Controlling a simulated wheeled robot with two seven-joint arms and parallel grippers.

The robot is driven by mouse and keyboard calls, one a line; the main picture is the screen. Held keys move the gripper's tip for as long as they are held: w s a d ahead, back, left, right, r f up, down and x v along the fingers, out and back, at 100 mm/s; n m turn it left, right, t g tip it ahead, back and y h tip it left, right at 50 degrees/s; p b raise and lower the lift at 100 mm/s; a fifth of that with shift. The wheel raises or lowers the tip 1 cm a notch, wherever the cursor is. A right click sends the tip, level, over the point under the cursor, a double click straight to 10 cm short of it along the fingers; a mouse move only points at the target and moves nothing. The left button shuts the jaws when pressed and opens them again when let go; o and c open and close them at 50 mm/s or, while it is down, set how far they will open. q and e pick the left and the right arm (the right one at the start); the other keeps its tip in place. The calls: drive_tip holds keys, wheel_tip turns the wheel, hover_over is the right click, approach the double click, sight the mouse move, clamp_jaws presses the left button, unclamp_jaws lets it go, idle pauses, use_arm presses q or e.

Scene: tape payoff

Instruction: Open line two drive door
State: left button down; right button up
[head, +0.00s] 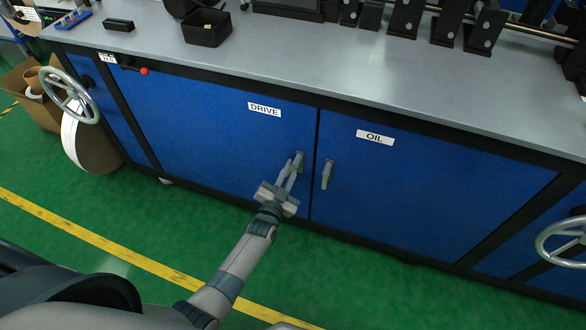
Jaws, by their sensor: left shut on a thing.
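The blue drive door (217,135), labelled DRIVE, is on the front of the bench cabinet and looks closed, flush with the frame. Its handle (300,156) is at the door's right edge, mostly hidden by my fingers. My left gripper (293,170) reaches up from below and is shut on this handle. The neighbouring oil door (430,190), labelled OIL, is closed, with its own upright handle (327,174) just right of my gripper. My right gripper does not show.
The grey bench top (300,55) overhangs the doors and carries a black bin (207,30) and roller stands. Handwheels stick out at left (70,96) and right (562,243). Cardboard boxes (35,95) stand at the left. Green floor before the doors is clear, with a yellow line (90,240).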

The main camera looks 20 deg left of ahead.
sight(288, 152)
use_arm(q)
drive_tip(key=m, duration=0.2)
drive_tip(key=a+r+m+p, duration=0.1)
drive_tip(key=shift+m, duration=0.4)
drive_tip(key=m, duration=0.2)
drive_tip(key=shift+a+r+m, duration=0.3)
drive_tip(key=shift+a, duration=0.05)
drive_tip(key=m, duration=0.1)
drive_tip(key=r+m, duration=0.1)
drive_tip(key=m, duration=0.1)
drive_tip(key=shift+a, duration=0.2)
drive_tip(key=shift+r+m, duration=0.35)
drive_tip(key=shift+m, duration=0.95)
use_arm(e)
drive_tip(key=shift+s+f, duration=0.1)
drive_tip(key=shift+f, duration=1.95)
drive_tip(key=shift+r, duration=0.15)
